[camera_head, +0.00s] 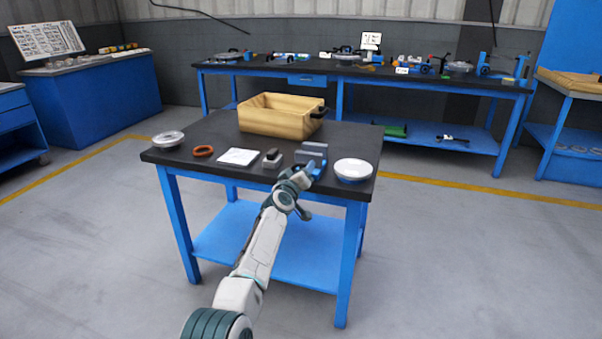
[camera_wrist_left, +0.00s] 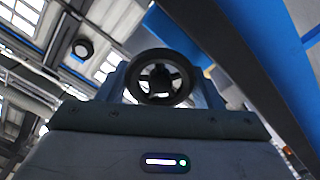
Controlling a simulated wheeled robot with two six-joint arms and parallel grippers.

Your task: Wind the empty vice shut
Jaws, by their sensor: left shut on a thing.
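The vice (camera_head: 316,148), grey and blue, stands at the front right of the black-topped table. I cannot make out the gap between its jaws from here. My left gripper (camera_head: 309,173) is at the near side of the vice, at the table's front edge, and hides part of it. In the left wrist view, a dark spoked handwheel (camera_wrist_left: 160,54) sits between the fingers of my left gripper (camera_wrist_left: 162,82), which is shut on it. My right gripper is not in view.
A long workbench (camera_head: 420,80) stands behind.

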